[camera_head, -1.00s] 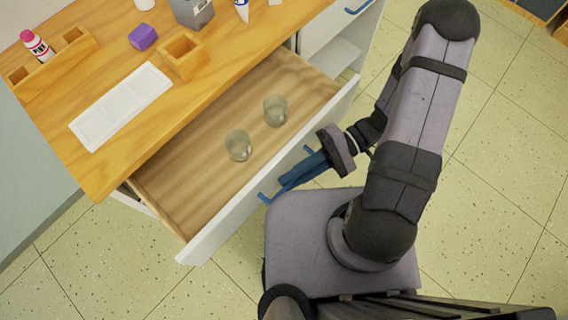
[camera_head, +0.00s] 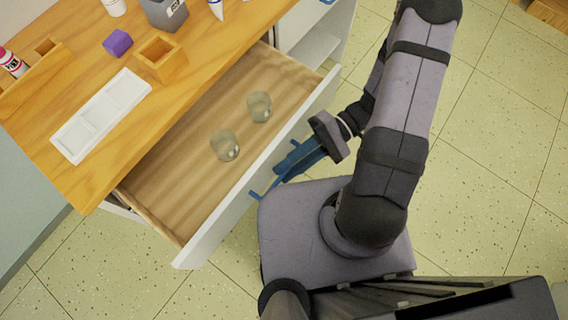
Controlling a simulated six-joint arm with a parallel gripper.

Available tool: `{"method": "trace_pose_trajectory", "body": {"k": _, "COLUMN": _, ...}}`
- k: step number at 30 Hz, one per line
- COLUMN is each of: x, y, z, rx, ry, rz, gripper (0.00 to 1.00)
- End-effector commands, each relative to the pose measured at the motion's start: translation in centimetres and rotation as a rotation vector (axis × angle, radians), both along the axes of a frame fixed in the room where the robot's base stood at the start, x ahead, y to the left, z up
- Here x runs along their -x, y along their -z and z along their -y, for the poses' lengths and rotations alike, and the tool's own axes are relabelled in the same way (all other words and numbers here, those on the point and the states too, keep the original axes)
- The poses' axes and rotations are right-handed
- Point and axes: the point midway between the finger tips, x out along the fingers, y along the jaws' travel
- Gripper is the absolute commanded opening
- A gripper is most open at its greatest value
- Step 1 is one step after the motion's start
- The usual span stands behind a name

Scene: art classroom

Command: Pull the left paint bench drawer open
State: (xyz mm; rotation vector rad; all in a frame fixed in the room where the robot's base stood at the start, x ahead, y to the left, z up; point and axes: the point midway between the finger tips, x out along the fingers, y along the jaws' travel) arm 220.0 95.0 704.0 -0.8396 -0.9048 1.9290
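The paint bench drawer (camera_head: 165,186) stands far out from under the wooden bench top, with its wooden inside in view. Two clear glass jars stand in it, a nearer one (camera_head: 225,146) and a farther one (camera_head: 259,107). The drawer's white front (camera_head: 213,226) carries a blue bar handle (camera_head: 257,195). My gripper (camera_head: 284,171) has its blue fingers at the middle of this handle and appears shut on it. The fingers hide the middle of the handle, and the gap between them is hard to see.
On the bench top (camera_head: 60,185) are a white palette tray (camera_head: 72,141), a purple block (camera_head: 117,43), a wooden cup (camera_head: 161,58), a grey container (camera_head: 164,13) and a wooden holder with a red bottle (camera_head: 12,63). Tiled floor (camera_head: 480,190) is clear at right.

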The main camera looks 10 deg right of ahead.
Motion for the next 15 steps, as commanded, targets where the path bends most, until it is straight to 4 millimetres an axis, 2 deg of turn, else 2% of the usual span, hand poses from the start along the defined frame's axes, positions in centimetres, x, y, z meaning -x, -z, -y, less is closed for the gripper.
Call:
{"method": "trace_pose_trajectory", "body": {"k": 9, "x": -1.9, "y": -0.9, "z": 3.8, "rx": 0.001, "ry": 0.002, "rz": 0.002, "gripper": 0.17}}
{"method": "trace_pose_trajectory", "body": {"k": 15, "x": -2.4, "y": -1.2, "z": 4.8, "rx": 0.001, "ry": -0.001, "rz": 0.000, "gripper": 0.17}}
